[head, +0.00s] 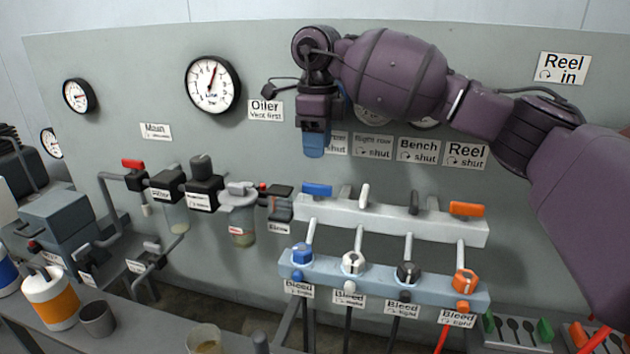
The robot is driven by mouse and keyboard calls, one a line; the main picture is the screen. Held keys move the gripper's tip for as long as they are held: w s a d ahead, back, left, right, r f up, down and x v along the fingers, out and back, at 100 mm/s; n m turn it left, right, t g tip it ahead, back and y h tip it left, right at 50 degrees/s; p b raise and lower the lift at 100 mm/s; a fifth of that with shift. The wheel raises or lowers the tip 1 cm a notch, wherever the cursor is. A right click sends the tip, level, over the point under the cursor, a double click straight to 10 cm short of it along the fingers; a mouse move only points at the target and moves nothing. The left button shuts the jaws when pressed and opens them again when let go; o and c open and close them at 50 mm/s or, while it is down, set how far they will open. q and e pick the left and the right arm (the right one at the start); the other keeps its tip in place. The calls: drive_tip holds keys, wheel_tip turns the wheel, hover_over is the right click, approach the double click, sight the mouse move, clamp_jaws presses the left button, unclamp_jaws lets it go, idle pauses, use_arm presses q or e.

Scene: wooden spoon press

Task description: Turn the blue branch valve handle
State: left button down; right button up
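The blue branch valve handle (317,189) is a flat lever at the left end of the white manifold (390,222). It lies sideways, roughly along the manifold, like the orange handle (466,209) at the right end. The light grey handle (364,195) and black handle (414,203) between them point up. My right gripper (313,147) hangs above the blue handle in the picture, its blue fingertips pointing down, with a gap to the handle. Nothing shows in it, and I cannot tell whether its fingers are apart. My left gripper is out of view.
Below the manifold, a pale blue rail (380,283) carries several coloured knobs with "Bleed" labels. A filter bowl (238,213) and dark pipe fittings stand left of the handle. A grey panel with gauges and labels stands behind. My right arm covers the upper right.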

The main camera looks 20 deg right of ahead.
sight(317, 184)
wheel_tip(317, 184, down, 9)
drive_tip(key=shift+r+b, duration=0.1)
drive_tip(key=shift+b, duration=0.35)
clamp_jaws()
